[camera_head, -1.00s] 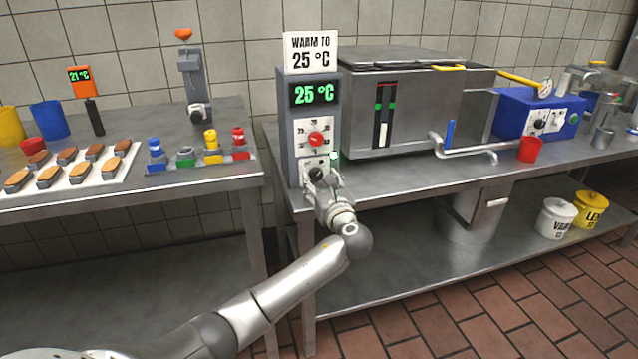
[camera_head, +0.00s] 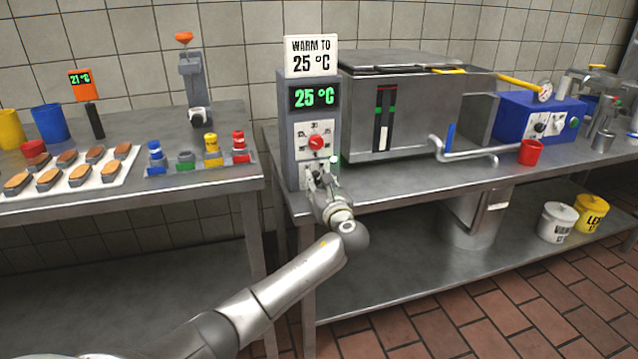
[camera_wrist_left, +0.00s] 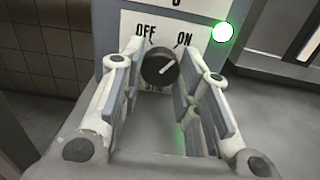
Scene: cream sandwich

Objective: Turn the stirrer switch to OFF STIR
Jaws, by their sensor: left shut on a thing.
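The stirrer switch is a dark round knob (camera_wrist_left: 158,66) on a white plate marked OFF on the left and ON on the right, low on the grey control box (camera_head: 286,130). Its white pointer line leans up and right toward ON in the left wrist view. A green lamp (camera_wrist_left: 222,33) glows beside it and also shows in the head view (camera_head: 334,160). My left gripper (camera_head: 322,182) is at the box front, its two fingers on either side of the knob and shut on it. In the head view the gripper covers most of the knob. My right gripper is not in view.
Above the switch are a red dial (camera_head: 316,142), a green 25 °C display (camera_head: 315,96) and a WARM TO 25 °C sign (camera_head: 311,56). A steel tank (camera_head: 418,110) stands right of the box, with a bent pipe (camera_head: 465,155) in front. The bench front between them is clear.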

